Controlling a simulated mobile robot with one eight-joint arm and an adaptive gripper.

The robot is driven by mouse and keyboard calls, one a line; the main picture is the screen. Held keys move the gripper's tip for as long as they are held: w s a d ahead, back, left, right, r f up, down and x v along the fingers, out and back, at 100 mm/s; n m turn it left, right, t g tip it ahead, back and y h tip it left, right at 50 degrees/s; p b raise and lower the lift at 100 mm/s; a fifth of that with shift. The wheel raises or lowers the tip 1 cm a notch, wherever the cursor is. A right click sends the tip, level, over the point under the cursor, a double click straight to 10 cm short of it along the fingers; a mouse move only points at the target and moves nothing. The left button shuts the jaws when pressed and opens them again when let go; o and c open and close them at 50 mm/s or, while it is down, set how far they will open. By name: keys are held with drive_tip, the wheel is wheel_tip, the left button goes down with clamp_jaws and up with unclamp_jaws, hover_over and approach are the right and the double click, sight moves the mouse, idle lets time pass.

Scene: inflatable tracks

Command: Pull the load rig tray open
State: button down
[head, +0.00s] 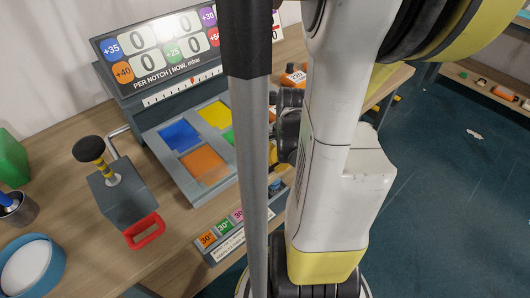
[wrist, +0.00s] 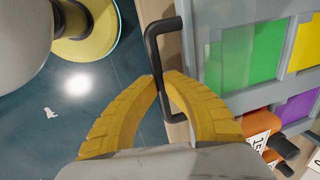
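In the head view, my arm hides the gripper and handle. A grey tray with blue, yellow, orange and green panels (head: 168,178) lies on the bench there. I cannot tell exactly where the handle joins the tray.
A scoreboard (head: 160,50) stands at the back of the bench. A pump box (head: 128,195) with a red handle, a blue round container (head: 54,270) and a green object (head: 12,160) stand left. Orange cylinders (wrist: 258,127) lie beside the panels. Blue floor (head: 450,170) is open at right.

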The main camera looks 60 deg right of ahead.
drive_tip(key=shift+s+a, duration=0.2)
drive_tip(key=shift+s, duration=0.65)
drive_tip(key=c, duration=1.4)
unclamp_jaws()
